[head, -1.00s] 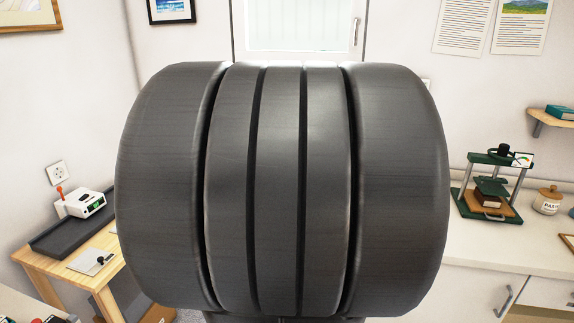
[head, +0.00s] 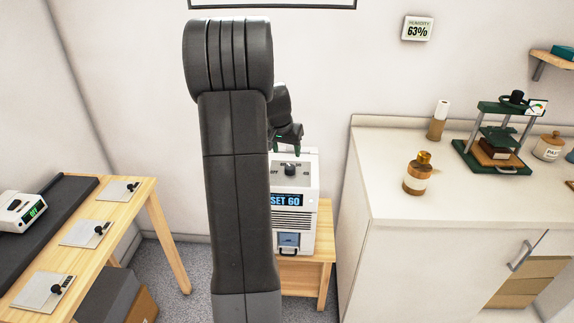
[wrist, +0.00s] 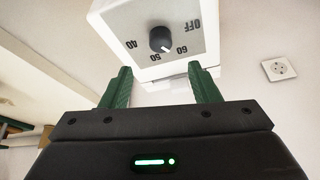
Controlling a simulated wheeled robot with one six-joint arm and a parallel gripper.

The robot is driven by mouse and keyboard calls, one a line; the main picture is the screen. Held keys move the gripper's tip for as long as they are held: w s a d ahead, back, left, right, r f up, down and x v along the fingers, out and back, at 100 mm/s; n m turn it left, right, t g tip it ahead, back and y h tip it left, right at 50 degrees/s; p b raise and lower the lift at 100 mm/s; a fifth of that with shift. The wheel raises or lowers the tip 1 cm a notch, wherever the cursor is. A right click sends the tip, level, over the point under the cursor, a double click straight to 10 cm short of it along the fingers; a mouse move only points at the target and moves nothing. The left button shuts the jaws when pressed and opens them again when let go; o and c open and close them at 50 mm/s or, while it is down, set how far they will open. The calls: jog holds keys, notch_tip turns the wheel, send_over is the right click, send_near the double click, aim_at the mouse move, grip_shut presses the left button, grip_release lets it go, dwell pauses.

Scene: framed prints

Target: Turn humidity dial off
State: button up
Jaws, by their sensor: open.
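The humidity dial (head: 290,170) is a dark round knob on the top panel of a white humidifier (head: 297,224) whose display reads SET 60. In the wrist view the dial (wrist: 162,40) shows marks 40, 50, 60 and OFF, and its white pointer is towards 60. My gripper (wrist: 160,84) is open and empty, its green fingers apart, with the dial beyond them and not touched. In the head view my gripper (head: 288,138) is just above and behind the dial, partly hidden by my arm.
The humidifier stands on a low wooden table (head: 318,262) between a white counter (head: 400,215) and a wooden bench (head: 130,215). A brown bottle (head: 419,174) and a green press (head: 495,135) are on the counter.

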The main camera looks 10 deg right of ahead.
aim_at(290, 167)
jog(key=x, duration=1)
jog(key=shift+f, duration=0.1)
jog(key=c, duration=1)
